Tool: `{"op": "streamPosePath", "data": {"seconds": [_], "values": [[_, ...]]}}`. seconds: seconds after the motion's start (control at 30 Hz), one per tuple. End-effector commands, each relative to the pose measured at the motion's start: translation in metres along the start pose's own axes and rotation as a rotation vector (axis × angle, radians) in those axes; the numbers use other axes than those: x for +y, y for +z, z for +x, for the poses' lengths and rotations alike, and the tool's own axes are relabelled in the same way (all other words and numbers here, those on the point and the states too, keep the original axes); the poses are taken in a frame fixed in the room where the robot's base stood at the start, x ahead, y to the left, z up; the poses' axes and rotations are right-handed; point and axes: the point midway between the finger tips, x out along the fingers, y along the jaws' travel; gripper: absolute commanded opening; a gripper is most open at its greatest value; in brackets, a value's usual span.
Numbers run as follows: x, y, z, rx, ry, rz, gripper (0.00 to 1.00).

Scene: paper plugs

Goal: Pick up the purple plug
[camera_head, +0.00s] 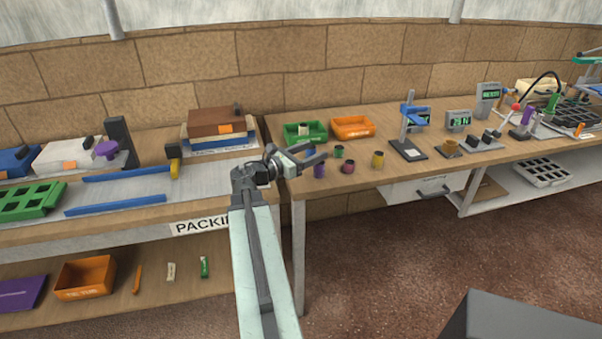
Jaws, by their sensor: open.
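The purple plug (319,171) is a small dark-topped cylinder upright near the left end of the right-hand table (450,168). My gripper (318,154) is open, its fingers pointing right, and in the picture it lies just above and left of the purple plug. I cannot tell the gap in depth between them. No plug shows between the fingers.
A green plug (339,152), a pink plug (347,167) and a yellow plug (377,160) stand close to the right. A green bin (307,140) and an orange bin (354,135) sit behind. A metal stand (408,150) is further right.

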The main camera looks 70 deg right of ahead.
Motion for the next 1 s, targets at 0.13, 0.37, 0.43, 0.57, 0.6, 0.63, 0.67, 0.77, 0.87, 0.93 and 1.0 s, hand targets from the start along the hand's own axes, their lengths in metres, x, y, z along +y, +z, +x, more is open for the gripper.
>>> {"op": "streamPosePath", "data": {"seconds": [0.13, 0.37, 0.43, 0.57, 0.6, 0.63, 0.67, 0.77, 0.87, 0.93, 1.0], "values": [[0.001, -0.031, 0.000, 0.000, 0.001, 0.000, 0.60], [0.003, -0.058, -0.003, 0.000, 0.006, 0.000, 0.60], [0.004, -0.065, -0.004, 0.000, 0.008, 0.000, 0.60], [0.004, -0.067, -0.005, 0.000, 0.010, 0.000, 0.60], [0.004, -0.066, -0.005, 0.000, 0.010, 0.000, 0.60], [0.005, -0.066, -0.005, 0.000, 0.010, 0.000, 0.60], [0.005, -0.065, -0.004, 0.000, 0.010, 0.000, 0.60], [0.005, -0.065, 0.005, 0.000, 0.009, 0.000, 0.60], [0.006, -0.065, 0.018, 0.000, 0.009, 0.000, 0.60], [0.005, -0.065, 0.021, 0.000, 0.010, 0.000, 0.60], [0.005, -0.065, 0.022, 0.000, 0.011, 0.000, 0.60]]}}
